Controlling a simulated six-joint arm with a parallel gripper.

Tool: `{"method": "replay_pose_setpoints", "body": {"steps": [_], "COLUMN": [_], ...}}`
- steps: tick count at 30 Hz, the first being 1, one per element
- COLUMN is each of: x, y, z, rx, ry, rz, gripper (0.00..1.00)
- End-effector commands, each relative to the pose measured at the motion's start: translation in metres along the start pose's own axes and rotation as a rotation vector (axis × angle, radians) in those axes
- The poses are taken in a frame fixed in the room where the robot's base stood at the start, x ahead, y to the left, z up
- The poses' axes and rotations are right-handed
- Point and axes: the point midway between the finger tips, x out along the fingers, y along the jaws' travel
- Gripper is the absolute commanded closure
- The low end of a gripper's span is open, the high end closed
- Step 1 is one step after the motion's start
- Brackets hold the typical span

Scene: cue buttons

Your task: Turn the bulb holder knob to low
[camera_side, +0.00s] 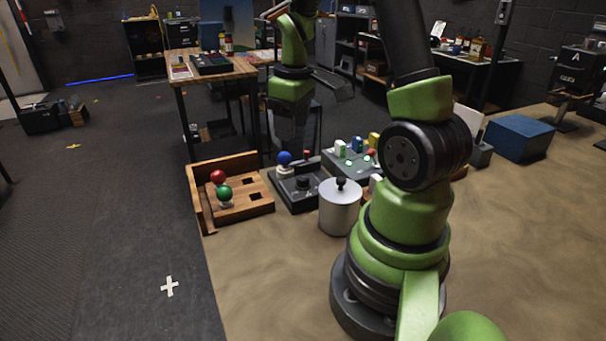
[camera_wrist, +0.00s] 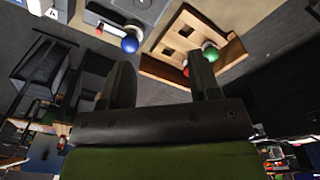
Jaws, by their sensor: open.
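The bulb holder (camera_side: 297,198) is a dark box on the sandy tabletop, with a blue bulb (camera_side: 284,158) at its back left. Its black knob (camera_side: 303,182) sits on top; its setting is too small to read. In the wrist view, the blue bulb (camera_wrist: 129,44) shows at the top, beside the grey holder (camera_wrist: 112,14), which is cut off by the frame edge. My gripper (camera_side: 289,138) hangs behind the bulb holder in the side view, apart from the knob. In the wrist view its two dark fingers (camera_wrist: 163,75) are spread, with nothing between them.
A wooden tray (camera_side: 255,208) left of the holder carries a red bulb (camera_side: 218,176) and a green bulb (camera_side: 224,193). A grey canister (camera_side: 340,211) stands at the holder's front right. The front tabletop is clear.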

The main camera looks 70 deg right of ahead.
Motion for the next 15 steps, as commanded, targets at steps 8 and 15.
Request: {"method": "replay_pose_setpoints", "body": {"steps": [8, 15], "x": [0.039, 0.075], "y": [0.027, 0.025], "z": [0.014, 0.017], "rx": [-0.053, -0.055], "ry": [-0.073, -0.078], "rz": [-0.033, -0.036], "gripper": [0.43, 0.43]}}
